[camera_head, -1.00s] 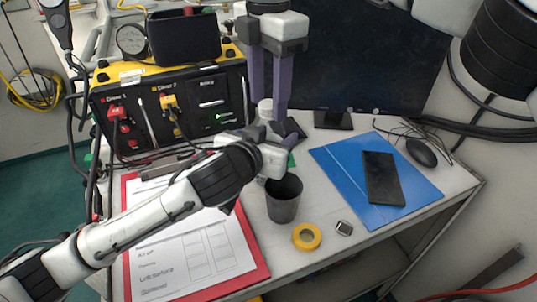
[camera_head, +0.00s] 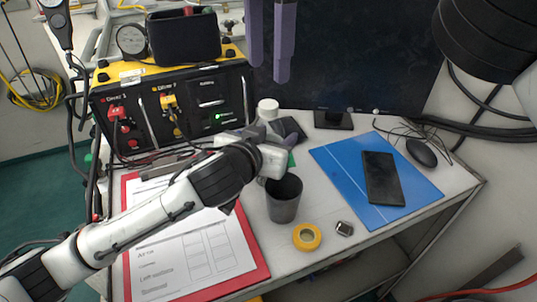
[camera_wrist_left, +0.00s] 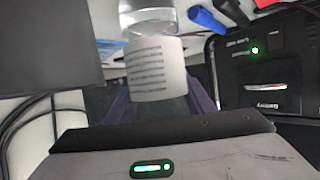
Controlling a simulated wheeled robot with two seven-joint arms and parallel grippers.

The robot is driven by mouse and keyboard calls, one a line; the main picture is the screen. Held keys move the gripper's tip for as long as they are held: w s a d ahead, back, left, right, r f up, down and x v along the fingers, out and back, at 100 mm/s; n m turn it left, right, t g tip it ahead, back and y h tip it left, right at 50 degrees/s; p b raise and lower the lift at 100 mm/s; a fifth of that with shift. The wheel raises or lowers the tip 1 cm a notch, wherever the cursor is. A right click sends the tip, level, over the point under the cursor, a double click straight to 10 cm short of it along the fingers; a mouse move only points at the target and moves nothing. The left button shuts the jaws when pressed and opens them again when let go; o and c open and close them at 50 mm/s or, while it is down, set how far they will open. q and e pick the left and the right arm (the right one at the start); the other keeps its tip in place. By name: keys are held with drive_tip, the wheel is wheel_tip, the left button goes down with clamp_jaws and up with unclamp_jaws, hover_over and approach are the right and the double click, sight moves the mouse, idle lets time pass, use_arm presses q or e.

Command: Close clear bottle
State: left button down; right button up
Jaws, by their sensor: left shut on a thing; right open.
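The clear bottle stands upright on the desk behind the dark cup, with a white cap (camera_head: 268,106) on its top. My left gripper (camera_head: 272,135) is shut around the bottle's body; my own wrist hides most of the bottle in the head view. In the left wrist view the bottle (camera_wrist_left: 148,22) shows clear walls and a white printed label between the fingers. My right gripper (camera_head: 271,65) is open and empty, its two purple fingers pointing down above the cap and apart from it. Whether the cap is fully seated cannot be told.
The dark cup (camera_head: 285,200), yellow tape roll (camera_head: 307,236) and a small metal item (camera_head: 344,228) are in front. A blue folder (camera_head: 330,160) with a black phone (camera_head: 383,180) lies right. The monitor (camera_head: 350,60) stands behind; the air panel (camera_head: 150,115) is left.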

use_arm(q)
drive_tip(key=c, duration=0.7)
unclamp_jaws()
drive_tip(key=shift+c, duration=0.2)
drive_tip(key=v, duration=1)
drive_tip(key=shift+s+r, duration=0.1)
